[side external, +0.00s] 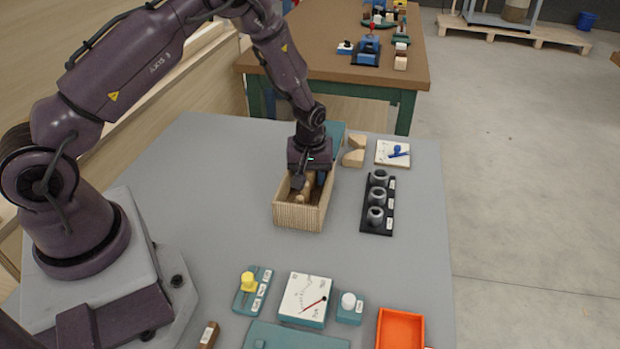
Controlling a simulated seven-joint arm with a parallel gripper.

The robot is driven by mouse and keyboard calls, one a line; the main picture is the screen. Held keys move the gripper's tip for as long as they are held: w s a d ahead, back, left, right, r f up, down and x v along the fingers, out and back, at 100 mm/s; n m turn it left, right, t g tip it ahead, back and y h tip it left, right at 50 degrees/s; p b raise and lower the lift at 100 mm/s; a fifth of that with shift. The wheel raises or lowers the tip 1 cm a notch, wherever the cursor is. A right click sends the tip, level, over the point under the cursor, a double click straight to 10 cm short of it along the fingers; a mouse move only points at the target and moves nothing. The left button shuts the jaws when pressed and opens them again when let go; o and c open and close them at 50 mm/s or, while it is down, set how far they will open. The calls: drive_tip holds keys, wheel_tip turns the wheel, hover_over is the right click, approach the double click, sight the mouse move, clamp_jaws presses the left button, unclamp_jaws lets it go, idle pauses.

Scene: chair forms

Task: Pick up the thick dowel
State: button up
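A ribbed, light-brown open box (297,217) stands on the grey table. Light wooden pieces (302,196) lie inside it, near its middle. They may include the thick dowel, but they are small and partly covered, so I cannot tell which one it is. My gripper (308,181) points down into the far part of the box, with its fingers close to the wooden pieces. The fingers are dark and partly hidden by the box, and I cannot tell whether they hold anything.
Right of the box are a black holder with several grey rings (377,203), wooden blocks (354,151) and a white pad with a blue item (393,153). In front are a dial gauge (305,298), a yellow-knob block (249,283) and an orange tray (401,330). The table's middle is clear.

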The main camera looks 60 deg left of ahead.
drive_tip(key=c, duration=0.7)
drive_tip(key=shift+r, duration=0.1)
